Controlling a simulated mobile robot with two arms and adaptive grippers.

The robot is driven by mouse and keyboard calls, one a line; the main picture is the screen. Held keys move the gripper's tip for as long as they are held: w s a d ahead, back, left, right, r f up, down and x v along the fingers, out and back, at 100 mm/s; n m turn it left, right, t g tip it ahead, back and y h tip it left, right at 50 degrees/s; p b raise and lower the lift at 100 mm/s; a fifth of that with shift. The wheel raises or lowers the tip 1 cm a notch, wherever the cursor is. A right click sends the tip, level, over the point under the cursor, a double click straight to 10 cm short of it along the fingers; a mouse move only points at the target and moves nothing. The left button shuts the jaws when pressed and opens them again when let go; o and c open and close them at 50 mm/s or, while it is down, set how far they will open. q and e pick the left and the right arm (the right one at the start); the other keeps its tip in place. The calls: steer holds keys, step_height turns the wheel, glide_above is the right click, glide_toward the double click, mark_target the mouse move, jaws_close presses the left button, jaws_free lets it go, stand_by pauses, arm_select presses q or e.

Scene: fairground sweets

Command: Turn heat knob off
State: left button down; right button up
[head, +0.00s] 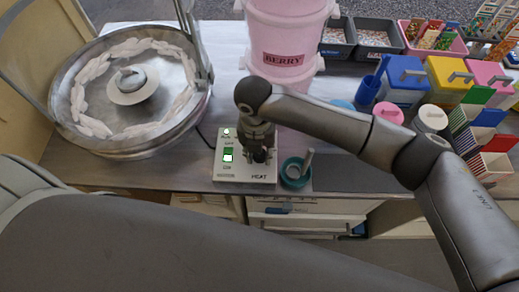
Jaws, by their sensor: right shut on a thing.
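A pale control box (226,171) stands on the counter beside the metal floss bowl, with a green switch (228,154) and the label HEAT at its front right. My right gripper (260,154) points down over the right half of the box, above that label, and is shut on the heat knob. The gripper hides the knob, so I cannot see how it is turned. My left gripper is not in view.
The metal bowl (133,142) with white floss stands at left. A pink BERRY tub (283,50) is behind my right gripper. A teal cup (296,181) stands close right of the box. Coloured bins (400,90) fill the right. A dark mat (350,178) is bare.

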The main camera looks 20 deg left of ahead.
steer(key=shift+n, duration=1.6)
steer(key=shift+r, duration=0.1)
steer(key=o, duration=1)
steer(key=r, duration=1.2)
steer(key=shift+s+a, duration=0.15)
steer(key=shift+a, duration=0.15)
steer(key=shift+f, duration=0.1)
